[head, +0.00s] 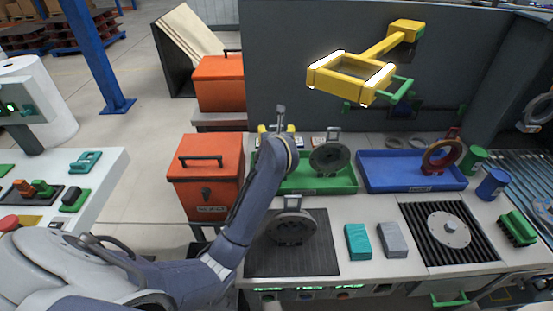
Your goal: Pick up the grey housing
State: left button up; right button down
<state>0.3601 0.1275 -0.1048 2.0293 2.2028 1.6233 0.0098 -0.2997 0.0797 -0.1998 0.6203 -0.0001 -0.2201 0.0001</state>
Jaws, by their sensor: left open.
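A dark grey round housing (330,158) with an upright lug on top stands in the green tray (345,186). A similar dark grey round part (291,230) with a lug lies on the black mat (323,262) nearer the front. I cannot tell which of the two the task means. My left arm reaches in from the left, and my left gripper (279,128) is open at the left end of the green tray, left of the housing and apart from it. Its wrist hides part of the tray, and its fingers show only small. My right gripper is not in view.
A yellow frame (340,88) hangs above the bench. A blue tray (400,185) holds a reddish ring (441,157). Teal (358,241) and grey (391,240) blocks lie beside a ribbed black plate with a light grey disc (449,230). Orange boxes (207,183) stand left.

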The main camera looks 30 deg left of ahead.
pick_arm(q)
jog(key=shift+c, duration=0.5)
grip_shut()
jog(key=shift+r, duration=0.1)
